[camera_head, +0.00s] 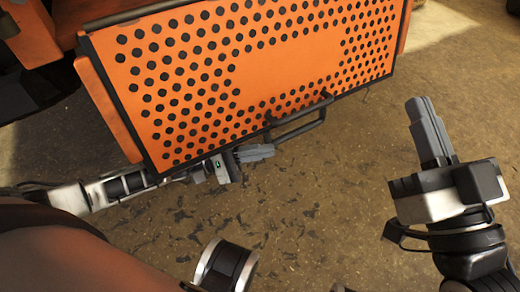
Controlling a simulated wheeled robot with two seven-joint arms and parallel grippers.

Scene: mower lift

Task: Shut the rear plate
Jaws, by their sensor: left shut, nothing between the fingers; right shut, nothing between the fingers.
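The rear plate (285,62) is an orange panel with many dark round holes and a dark frame. It fills the upper middle of the head view and lies tilted, its lower edge toward me. A dark bar handle (298,118) sits on that lower edge. My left gripper (262,152) is shut and empty, just below the lower edge and left of the handle; part of its arm is behind the plate's lower left corner. I cannot tell whether it touches the plate. My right gripper (421,104) is shut and empty, pointing up, to the right of the plate and apart from it.
Orange side pieces (108,108) of the mower flank the plate. A dark wheel (30,85) shows at the far left. The brown, speckled floor (330,195) is clear between my two grippers. Another dark object (513,7) is cut off at the top right corner.

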